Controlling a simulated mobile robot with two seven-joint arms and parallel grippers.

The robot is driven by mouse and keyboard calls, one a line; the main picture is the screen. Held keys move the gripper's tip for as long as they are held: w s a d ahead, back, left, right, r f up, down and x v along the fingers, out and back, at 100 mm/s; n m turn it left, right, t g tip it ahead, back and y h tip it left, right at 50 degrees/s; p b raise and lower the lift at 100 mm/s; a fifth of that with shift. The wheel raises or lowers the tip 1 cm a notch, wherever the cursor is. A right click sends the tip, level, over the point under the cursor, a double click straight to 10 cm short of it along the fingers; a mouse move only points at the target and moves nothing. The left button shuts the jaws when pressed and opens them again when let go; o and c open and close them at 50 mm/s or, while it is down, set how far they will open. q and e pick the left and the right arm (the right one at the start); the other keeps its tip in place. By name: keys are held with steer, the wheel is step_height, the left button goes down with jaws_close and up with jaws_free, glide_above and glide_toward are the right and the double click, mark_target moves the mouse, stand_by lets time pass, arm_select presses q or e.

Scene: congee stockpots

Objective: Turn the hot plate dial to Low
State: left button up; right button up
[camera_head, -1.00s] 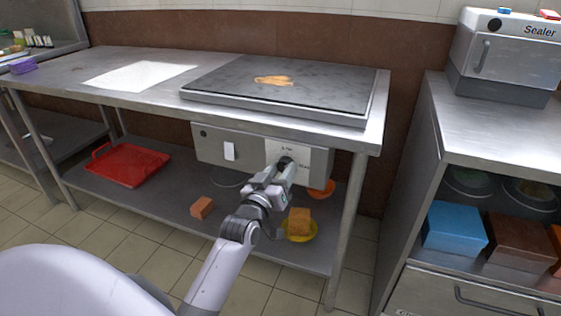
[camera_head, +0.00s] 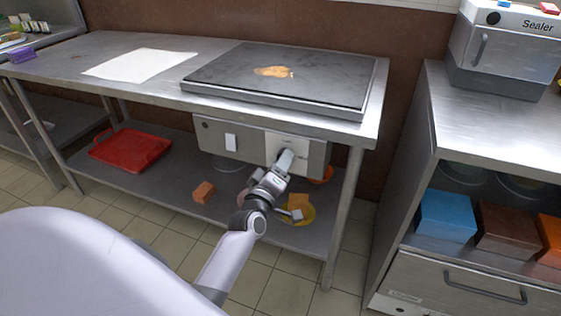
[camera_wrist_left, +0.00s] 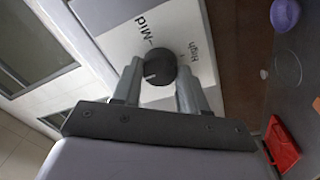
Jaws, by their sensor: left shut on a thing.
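The hot plate (camera_head: 290,78) sits on the steel table, with a grey control box (camera_head: 212,137) under the table's front edge. A white label plate (camera_head: 275,143) is on the right part of the box. In the left wrist view the black round dial (camera_wrist_left: 159,66) sits between the fingers of my left gripper (camera_wrist_left: 158,85), which is shut on it. "Mid" and "High" are readable beside the dial; "Low" is not visible. A small pale mark shows on the dial's face. In the head view my left gripper (camera_head: 285,160) hides the dial. My right gripper is not in view.
A white sheet (camera_head: 140,65) lies on the tabletop. A steel cabinet (camera_head: 490,120) with a sealer (camera_head: 505,48) stands to the right.

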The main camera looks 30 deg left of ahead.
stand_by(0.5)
arm_select(q)
steer(key=o, duration=1.1)
steer(key=shift+c, duration=0.2)
steer(key=p+v, duration=0.3)
steer(key=v, duration=0.4)
